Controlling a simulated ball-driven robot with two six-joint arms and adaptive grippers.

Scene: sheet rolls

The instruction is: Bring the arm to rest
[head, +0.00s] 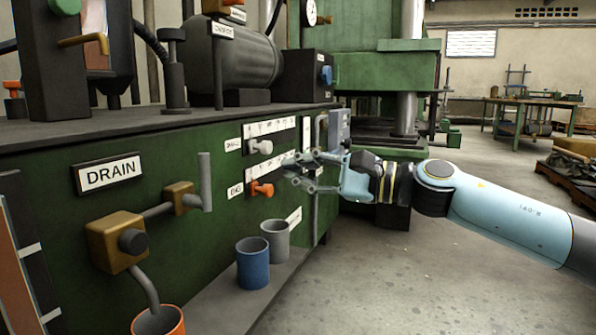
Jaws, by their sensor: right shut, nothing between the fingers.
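My right arm (500,217) comes in from the right, light blue with dark joints. Its gripper (292,170) points left at the front of the green machine panel (210,160). The fingers are shut with nothing between them. The fingertips are close to a grey-white knob (261,147) and an orange knob (262,189) on the panel; I cannot tell whether they touch anything. My left gripper is not in view.
A blue cup (252,264) and a grey cup (275,240) stand on the ledge below the panel. An orange container (158,321) sits under the drain pipe (147,290). A workbench (530,115) is at the back right. The floor (400,280) below my arm is clear.

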